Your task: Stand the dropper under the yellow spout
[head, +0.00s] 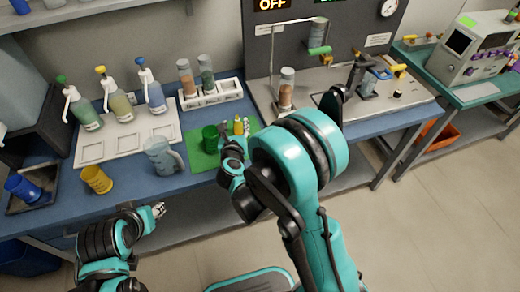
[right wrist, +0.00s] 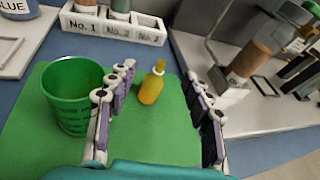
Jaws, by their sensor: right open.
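The dropper, a small yellow bottle with a narrow tip (right wrist: 151,86), stands upright on the green mat (right wrist: 32,135); it also shows in the head view (head: 238,126). My right gripper (right wrist: 160,78) is open, with the dropper between its two fingers in the right wrist view and gaps on both sides. In the head view a pump bottle has a yellow spout (head: 101,70), and a yellow fitting (head: 401,68) sits on the steel rig at the right. I cannot tell which is meant. My left gripper (head: 159,209) is at the table's front edge; its opening is unclear.
A green cup (right wrist: 72,95) stands on the mat, close to my right gripper's left finger. A white rack (right wrist: 115,27) of vials is behind. A clear pitcher (head: 160,155), yellow cup (head: 97,180) and white tray (head: 85,150) are left. A brown-filled cylinder (right wrist: 248,62) stands right.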

